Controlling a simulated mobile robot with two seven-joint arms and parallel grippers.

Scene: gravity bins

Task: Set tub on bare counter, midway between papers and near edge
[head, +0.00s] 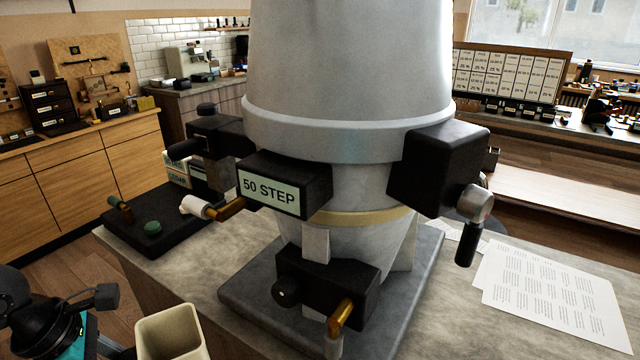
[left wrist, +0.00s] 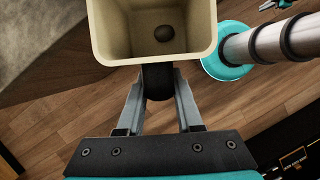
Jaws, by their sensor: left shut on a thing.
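The tub (head: 172,335) is a cream, square, open-topped container at the bottom left of the head view, beside the counter's left side. In the left wrist view the tub (left wrist: 98,30) shows its inside, with a small dark round spot or item on its floor. My left gripper (left wrist: 160,85) is shut on the tub at its near side, around a black part there. The papers (head: 550,295) are printed white sheets lying on the grey counter (head: 450,325) at the right. My right gripper is not seen.
A large grey hopper (head: 350,70) with black boxes and a "50 STEP" label (head: 270,193) stands on a slab (head: 245,290) mid-counter. A black tray (head: 160,235) sits at the counter's back left. Bare counter lies between slab and papers. Wooden floor shows below the tub.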

